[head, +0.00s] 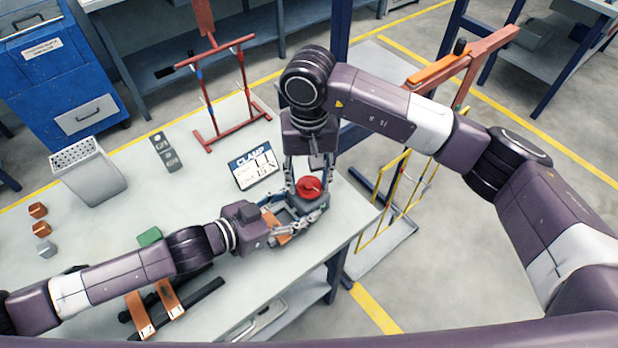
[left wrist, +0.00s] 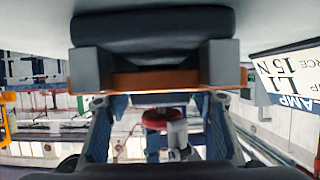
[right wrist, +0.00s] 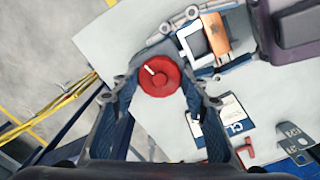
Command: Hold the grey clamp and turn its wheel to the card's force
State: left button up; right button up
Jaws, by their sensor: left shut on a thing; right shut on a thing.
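The grey clamp (head: 311,208) sits near the right edge of the table, with its round red wheel (head: 308,187) on top. In the right wrist view the wheel (right wrist: 160,76) has a white mark pointing to the upper left. My left gripper (head: 282,215) is shut on the clamp body, by the orange strip (left wrist: 165,81). My right gripper (head: 305,182) points down from above, its fingers on either side of the wheel and shut on it. The card (head: 255,168) stands behind the clamp; it reads clamp L1 and, in the left wrist view, 15 N (left wrist: 285,65).
A red rack (head: 215,100) stands at the table's back. Dark bars with orange pieces (head: 170,298) lie in front. A yellow rack (head: 385,195) stands beyond the right edge.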

aim_at(309, 184)
jog(key=shift+m, duration=0.5)
jog(key=m, duration=0.5)
jog(key=shift+m, duration=0.3)
jog(key=m, duration=0.5)
jog(key=shift+m, duration=0.3)
jog(key=o, duration=1.2)
jog(key=shift+c, duration=0.2)
jog(key=shift+r, duration=0.15)
notch_tip(309, 184, up, 12)
